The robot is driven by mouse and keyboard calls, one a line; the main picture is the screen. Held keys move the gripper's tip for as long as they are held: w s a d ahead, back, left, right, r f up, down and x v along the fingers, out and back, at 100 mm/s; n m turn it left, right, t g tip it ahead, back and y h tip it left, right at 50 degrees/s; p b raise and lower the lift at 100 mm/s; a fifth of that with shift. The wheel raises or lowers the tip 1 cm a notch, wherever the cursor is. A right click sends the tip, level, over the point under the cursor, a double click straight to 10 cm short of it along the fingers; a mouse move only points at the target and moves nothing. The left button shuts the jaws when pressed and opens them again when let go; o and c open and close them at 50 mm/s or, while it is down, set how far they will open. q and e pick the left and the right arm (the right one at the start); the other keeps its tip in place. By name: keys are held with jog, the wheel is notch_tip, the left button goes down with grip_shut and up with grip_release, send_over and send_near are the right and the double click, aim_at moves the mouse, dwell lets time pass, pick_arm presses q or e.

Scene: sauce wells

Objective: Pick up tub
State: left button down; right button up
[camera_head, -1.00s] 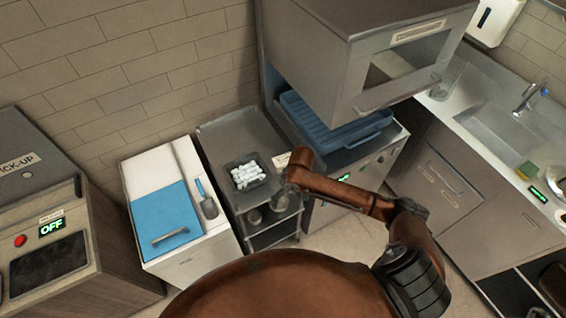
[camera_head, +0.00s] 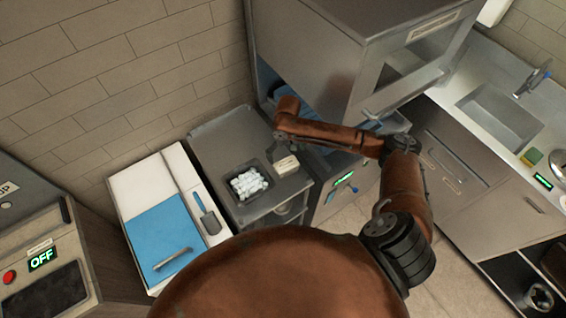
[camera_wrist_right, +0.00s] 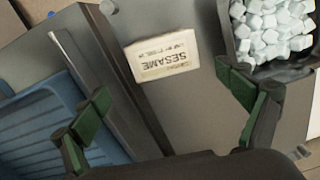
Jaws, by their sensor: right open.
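A small cream tub labelled SESAME (camera_wrist_right: 163,55) stands on the grey steel cart top. In the head view the same tub (camera_head: 286,165) sits beside a black tray of white cubes. My right gripper (camera_head: 286,138) is above the cart, just behind the tub in the picture. In the right wrist view the open green-padded fingers of the right gripper (camera_wrist_right: 166,92) are spread, with the tub ahead between their lines and nothing held. My left gripper is not in view.
The black tray of white cubes (camera_head: 247,184) stands close to the tub. A blue-lidded white unit (camera_head: 165,230) with a scoop (camera_head: 208,218) is left of the cart. A blue ribbed rack (camera_wrist_right: 40,115) and a steel hooded machine (camera_head: 330,60) are close on the other side.

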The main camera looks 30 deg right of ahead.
aim_at(286, 163)
jog(key=shift+s+a+f, duration=0.1)
jog(key=shift+s+f, duration=0.05)
jog(key=shift+f, duration=0.4)
jog(key=f, duration=0.3)
jog(key=shift+s+a+p, duration=0.2)
jog(key=shift+a+p, duration=0.15)
jog(key=shift+d+f, duration=0.1)
jog(key=shift+f, duration=1.2)
jog(key=shift+c, duration=1.1)
jog(key=c, duration=0.6)
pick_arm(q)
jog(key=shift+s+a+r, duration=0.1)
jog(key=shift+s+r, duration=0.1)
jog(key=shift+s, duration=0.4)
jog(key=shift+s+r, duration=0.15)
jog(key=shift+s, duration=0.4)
pick_arm(e)
jog(key=c, duration=0.7)
